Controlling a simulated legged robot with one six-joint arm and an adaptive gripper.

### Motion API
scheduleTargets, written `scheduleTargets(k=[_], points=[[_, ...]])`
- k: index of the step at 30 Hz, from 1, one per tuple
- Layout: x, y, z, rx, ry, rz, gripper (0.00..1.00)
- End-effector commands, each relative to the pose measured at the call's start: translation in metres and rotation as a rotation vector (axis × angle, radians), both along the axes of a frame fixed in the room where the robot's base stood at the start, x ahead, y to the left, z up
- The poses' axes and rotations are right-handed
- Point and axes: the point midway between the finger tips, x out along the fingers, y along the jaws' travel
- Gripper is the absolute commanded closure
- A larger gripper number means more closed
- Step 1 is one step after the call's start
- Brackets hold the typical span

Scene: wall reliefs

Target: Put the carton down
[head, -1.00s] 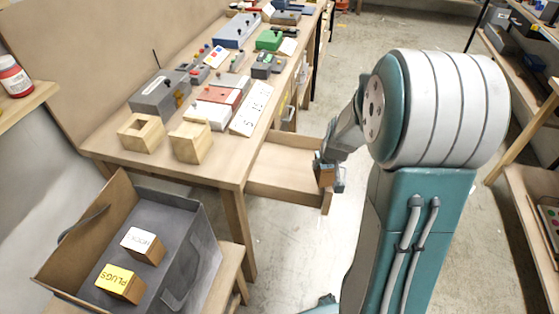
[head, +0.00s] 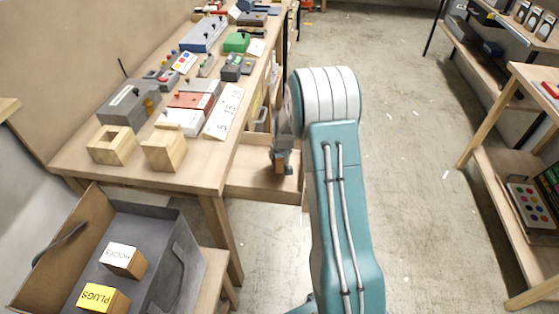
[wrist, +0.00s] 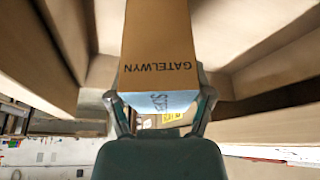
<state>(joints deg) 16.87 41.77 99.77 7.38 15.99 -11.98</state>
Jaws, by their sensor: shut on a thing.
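The carton (wrist: 160,40) is brown with "GATELWYN" printed on it and a pale blue end with lettering. My gripper (wrist: 160,104) is shut on it, one finger at each side of its blue end. In the head view, the carton (head: 280,167) is a small brown patch under my gripper (head: 281,157), at the open wooden drawer (head: 250,181) below the workbench. Wooden walls surround the carton in the wrist view. My arm hides part of the drawer, and I cannot tell whether the carton touches its floor.
The workbench (head: 95,163) carries two wooden blocks, a grey box (head: 130,105) and several devices. A grey bin (head: 165,260) at the lower left holds cartons marked "HOOKS" (head: 123,260) and "PLUGS" (head: 103,298). Shelves (head: 500,165) stand at the right; the floor between is clear.

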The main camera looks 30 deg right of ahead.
Motion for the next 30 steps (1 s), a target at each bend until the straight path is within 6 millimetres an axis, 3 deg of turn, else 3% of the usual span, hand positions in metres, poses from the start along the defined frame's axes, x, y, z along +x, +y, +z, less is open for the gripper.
scheduleTargets(k=[6,17,18,19,30], points=[[0.003,0.0,-0.03,0.001,0.002,0.0,0.92],[0.003,0.0,-0.036,0.0,-0.001,0.0,0.92],[0.003,0.0,-0.035,0.0,0.0,0.0,0.14],[0.003,0.0,-0.035,0.0,0.0,0.0,0.01],[0.003,0.0,-0.035,0.0,0.0,0.0,0.0]])
